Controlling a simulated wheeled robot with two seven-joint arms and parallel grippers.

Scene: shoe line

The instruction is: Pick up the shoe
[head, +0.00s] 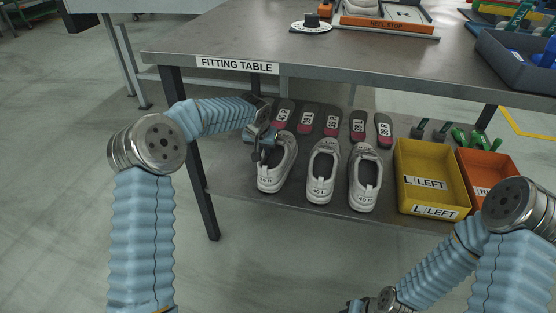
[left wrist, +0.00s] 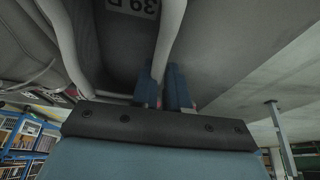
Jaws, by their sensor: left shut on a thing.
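Several white shoes stand in a row on the lower shelf of the fitting table. The leftmost white shoe (head: 277,170) is at my left gripper (head: 262,148). In the left wrist view, the blue fingers (left wrist: 167,88) close on the pale rim of the shoe (left wrist: 172,40), and a label with 39 and a letter shows inside. The middle shoe (head: 321,175) and right shoe (head: 364,180) stand apart beside it.
Several insoles (head: 332,122) lie behind the shoes. A yellow bin (head: 433,190) marked LEFT and an orange bin (head: 490,165) stand right of them. The fitting table top (head: 260,45) overhangs the shelf; its leg (head: 197,165) is close to my left arm.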

